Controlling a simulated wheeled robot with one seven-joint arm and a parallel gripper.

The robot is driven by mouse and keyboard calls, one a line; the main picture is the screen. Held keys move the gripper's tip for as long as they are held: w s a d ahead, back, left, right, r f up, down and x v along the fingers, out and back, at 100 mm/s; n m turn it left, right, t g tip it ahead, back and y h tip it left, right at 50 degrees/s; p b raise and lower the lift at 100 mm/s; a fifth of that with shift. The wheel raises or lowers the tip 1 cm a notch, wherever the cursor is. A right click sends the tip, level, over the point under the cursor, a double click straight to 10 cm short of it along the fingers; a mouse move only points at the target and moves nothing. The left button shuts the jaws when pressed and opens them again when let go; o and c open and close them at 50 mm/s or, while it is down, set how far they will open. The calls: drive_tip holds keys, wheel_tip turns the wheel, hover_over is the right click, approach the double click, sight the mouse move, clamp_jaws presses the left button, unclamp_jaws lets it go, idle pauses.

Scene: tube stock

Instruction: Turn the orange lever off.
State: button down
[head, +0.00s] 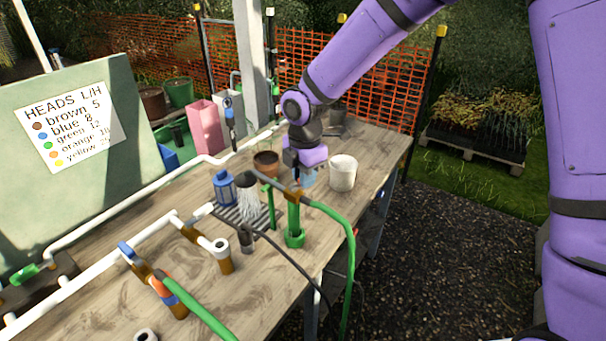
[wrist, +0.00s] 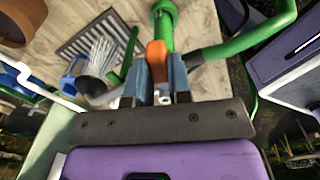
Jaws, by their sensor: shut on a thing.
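The orange lever (wrist: 156,55) stands up between the two blue-grey fingers of my gripper (wrist: 161,78) in the wrist view. The fingers are shut on it. The lever sits at the green pipe (wrist: 162,22), beside the green hose. In the head view my gripper (head: 297,176) is over the orange-brown fitting (head: 294,194) on top of the green upright pipe (head: 293,220). The lever itself is mostly hidden there by the gripper. White spray comes from a dark round head (head: 247,179) just left of the fitting, above a slatted grate.
A white bucket (head: 342,173) stands close right of my gripper. A brown pot (head: 266,163) and a blue lantern-like object (head: 224,187) stand to its left. The green hose (head: 345,235) runs off the table's front edge. White pipes with other fittings cross the table's left side.

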sight(304, 197)
drive_tip(key=s+m, duration=0.1)
drive_tip(key=m, duration=0.3)
drive_tip(key=s+m, duration=0.1)
drive_tip(key=m, duration=0.4)
drive_tip(key=s+m, duration=0.1)
drive_tip(key=m, duration=0.4)
drive_tip(key=shift+s, duration=0.25)
idle(0.4)
drive_tip(key=c, duration=1)
unclamp_jaws()
drive_tip(key=shift+c, duration=0.2)
wheel_tip(304, 197, up, 11)
drive_tip(key=shift+f, duration=0.15)
